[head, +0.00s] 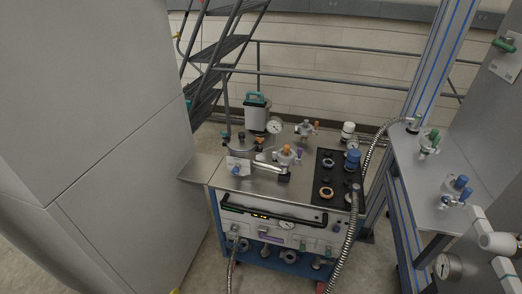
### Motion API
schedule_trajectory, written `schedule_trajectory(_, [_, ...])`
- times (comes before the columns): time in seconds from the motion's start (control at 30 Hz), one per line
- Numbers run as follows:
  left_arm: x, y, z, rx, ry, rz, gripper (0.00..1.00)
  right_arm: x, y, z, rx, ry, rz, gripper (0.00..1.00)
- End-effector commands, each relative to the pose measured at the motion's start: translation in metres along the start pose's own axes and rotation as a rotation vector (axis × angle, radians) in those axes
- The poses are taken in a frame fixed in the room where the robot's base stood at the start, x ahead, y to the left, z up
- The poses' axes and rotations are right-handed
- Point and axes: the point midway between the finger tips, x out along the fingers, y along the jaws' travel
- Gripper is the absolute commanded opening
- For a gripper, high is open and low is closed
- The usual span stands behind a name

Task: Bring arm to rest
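Neither of my grippers shows in the head view, so I cannot see whether they are open or shut, or whether they hold anything. No arm of mine can be made out clearly. A steel-topped cart (215,172) with valves, gauges and a black panel (325,180) stands in the middle of the view.
Grey cabinet walls (90,100) fill the left. A steel shelf (410,165) with valves stands at the right, near white pipes (496,242) and a gauge (447,265). A ribbed hose (350,240) hangs down the cart's front right. Stairs (215,65) and railings stand behind.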

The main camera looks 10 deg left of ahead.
Motion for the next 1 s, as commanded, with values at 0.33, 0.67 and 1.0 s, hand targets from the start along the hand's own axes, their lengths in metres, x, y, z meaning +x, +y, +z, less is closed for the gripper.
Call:
schedule_trajectory(0.33, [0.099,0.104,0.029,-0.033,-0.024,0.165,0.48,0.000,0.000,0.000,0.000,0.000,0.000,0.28])
schedule_trajectory(0.67, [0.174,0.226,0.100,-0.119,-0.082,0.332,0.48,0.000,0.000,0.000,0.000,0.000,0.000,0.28])
schedule_trajectory(1.0, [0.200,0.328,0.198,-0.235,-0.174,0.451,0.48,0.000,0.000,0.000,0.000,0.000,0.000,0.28])
